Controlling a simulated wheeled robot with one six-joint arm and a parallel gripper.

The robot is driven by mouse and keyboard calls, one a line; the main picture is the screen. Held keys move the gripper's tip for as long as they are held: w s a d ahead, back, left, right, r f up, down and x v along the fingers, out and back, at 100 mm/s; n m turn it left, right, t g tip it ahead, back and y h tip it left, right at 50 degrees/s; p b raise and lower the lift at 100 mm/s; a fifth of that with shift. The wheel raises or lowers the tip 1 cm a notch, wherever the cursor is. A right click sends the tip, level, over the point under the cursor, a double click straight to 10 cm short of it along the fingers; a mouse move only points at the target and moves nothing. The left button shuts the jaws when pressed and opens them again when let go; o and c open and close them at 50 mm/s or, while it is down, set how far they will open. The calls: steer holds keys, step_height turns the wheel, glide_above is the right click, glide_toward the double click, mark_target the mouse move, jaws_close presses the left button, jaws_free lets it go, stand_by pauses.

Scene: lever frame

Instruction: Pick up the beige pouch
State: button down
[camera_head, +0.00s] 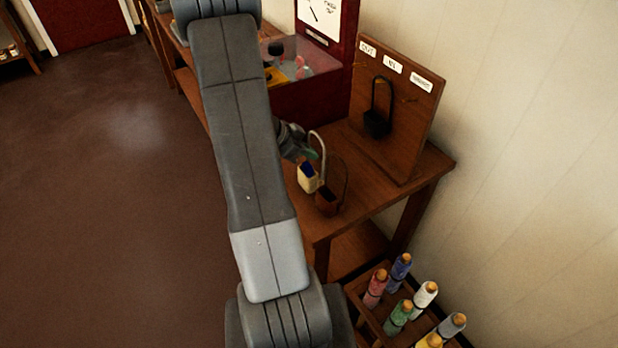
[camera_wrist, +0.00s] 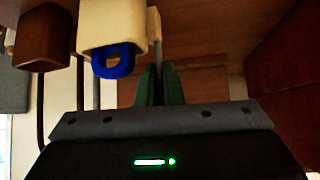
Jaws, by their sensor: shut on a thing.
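The beige pouch (camera_head: 306,180) has a tall looped handle, and something blue shows in its opening. It stands at or just above the table's left edge; I cannot tell whether it touches the wood. My gripper (camera_head: 308,154) reaches its handle from the left, and its green fingers are closed on the handle. In the wrist view the beige pouch (camera_wrist: 104,22) is at the top with a blue ring-shaped thing (camera_wrist: 114,62) in it. The green fingers (camera_wrist: 160,84) are close together beside a strand of the handle. My arm hides part of the gripper.
A brown pouch (camera_head: 328,202) stands close to the right of the beige one. A black pouch (camera_head: 376,124) hangs on a labelled wooden board (camera_head: 412,120). A clear-sided red box (camera_head: 310,95) is behind. Several corked bottles (camera_head: 398,318) stand in a rack in front.

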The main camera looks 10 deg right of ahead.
steer(key=shift+r, duration=0.15)
step_height(320, 180, up, 18)
steer(key=b, duration=0.1)
steer(key=shift+b, duration=0.35)
stand_by(0.5)
stand_by(0.5)
